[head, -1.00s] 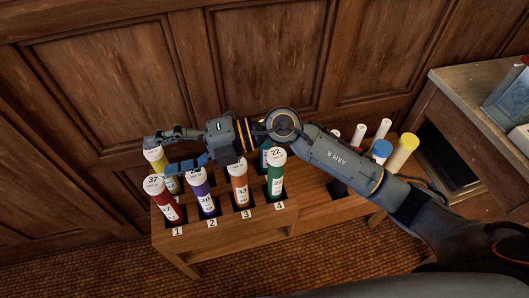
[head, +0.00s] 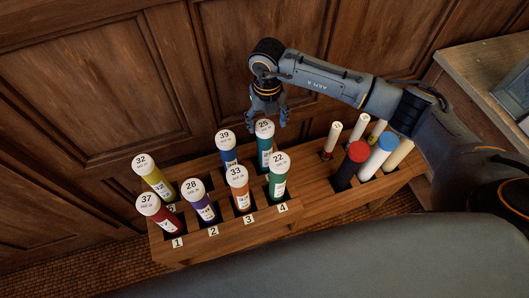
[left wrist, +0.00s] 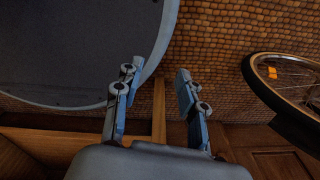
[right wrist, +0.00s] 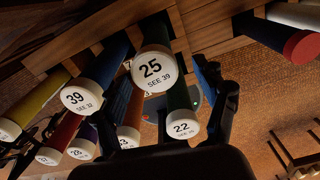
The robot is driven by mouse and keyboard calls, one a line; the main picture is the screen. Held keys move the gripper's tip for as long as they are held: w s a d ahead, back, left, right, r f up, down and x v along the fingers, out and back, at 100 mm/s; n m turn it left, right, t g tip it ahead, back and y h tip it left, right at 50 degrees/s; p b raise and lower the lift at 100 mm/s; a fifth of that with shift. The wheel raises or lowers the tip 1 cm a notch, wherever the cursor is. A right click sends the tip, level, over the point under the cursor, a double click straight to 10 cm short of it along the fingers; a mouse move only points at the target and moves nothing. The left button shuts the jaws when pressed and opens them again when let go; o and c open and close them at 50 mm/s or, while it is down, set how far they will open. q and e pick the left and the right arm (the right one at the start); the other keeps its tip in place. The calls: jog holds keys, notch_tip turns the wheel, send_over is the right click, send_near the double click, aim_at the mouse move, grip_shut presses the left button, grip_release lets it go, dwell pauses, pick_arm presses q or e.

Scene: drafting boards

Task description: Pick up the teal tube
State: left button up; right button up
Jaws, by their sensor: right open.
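The teal tube (head: 264,155) stands in the rack's back row, behind the green tube 22 (head: 278,185). Its white cap reads 25, and in the right wrist view this cap (right wrist: 152,68) faces the camera. My right gripper (head: 268,121) is open and points down at the teal tube's cap, with its fingers close by. Whether they touch it I cannot tell. The right wrist view shows no tube gripped. My left gripper (left wrist: 160,82) is open and empty in the left wrist view, away from the rack; the head view does not show it.
The wooden rack (head: 230,238) holds tubes in two rows, with the blue tube 39 (head: 229,156) left of the teal one. A second rack section at right holds a red-capped tube (head: 352,165) and a blue-capped tube (head: 378,160). Wood panelling (head: 110,80) stands close behind.

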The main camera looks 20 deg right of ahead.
aim_at(266, 126)
jog(key=shift+w+f, duration=0.1)
jog(key=shift+f, duration=0.9)
jog(key=shift+a+f+p, duration=0.15)
jog(key=shift+f+p, duration=0.15)
jog(key=shift+f, duration=0.3)
notch_tip(266, 126, down, 4)
jog(key=shift+a+r+p, duration=0.15)
jog(key=shift+r+p, duration=0.05)
jog(key=shift+p, duration=0.1)
jog(key=shift+f, duration=0.2)
jog(key=shift+c, duration=0.6)
pick_arm(q)
jog(key=shift+w+d+r, duration=0.1)
jog(key=shift+w+r, duration=0.6)
jog(key=shift+w, duration=0.3)
pick_arm(e)
grip_shut()
